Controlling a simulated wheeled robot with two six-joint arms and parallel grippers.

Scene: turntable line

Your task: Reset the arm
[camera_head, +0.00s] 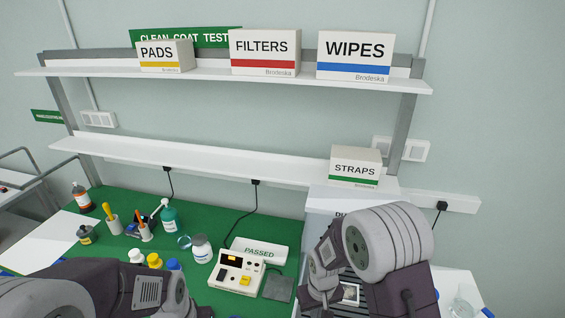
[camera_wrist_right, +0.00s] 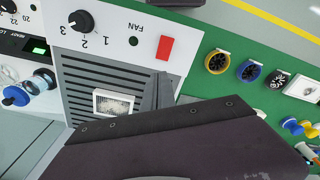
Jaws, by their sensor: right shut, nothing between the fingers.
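My right arm (camera_head: 375,245) comes in from the lower right in the head view, folded in front of a grey and white machine (camera_head: 328,200); its gripper is not clear there. In the right wrist view the shut, empty right gripper (camera_wrist_right: 163,88) is a dark finger shape above the machine's slotted grey face. My dark wrist body fills the lower part of that view. My left arm (camera_head: 100,290) lies along the bottom left of the head view, and its gripper is out of sight.
A fan knob (camera_wrist_right: 80,20) and red switch (camera_wrist_right: 165,47) are close by. The green bench holds a tester (camera_head: 237,272), a PASSED sign (camera_head: 262,250) and several bottles. A STRAPS box (camera_head: 355,167) is on the lower shelf; PADS, FILTERS and WIPES boxes stand above.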

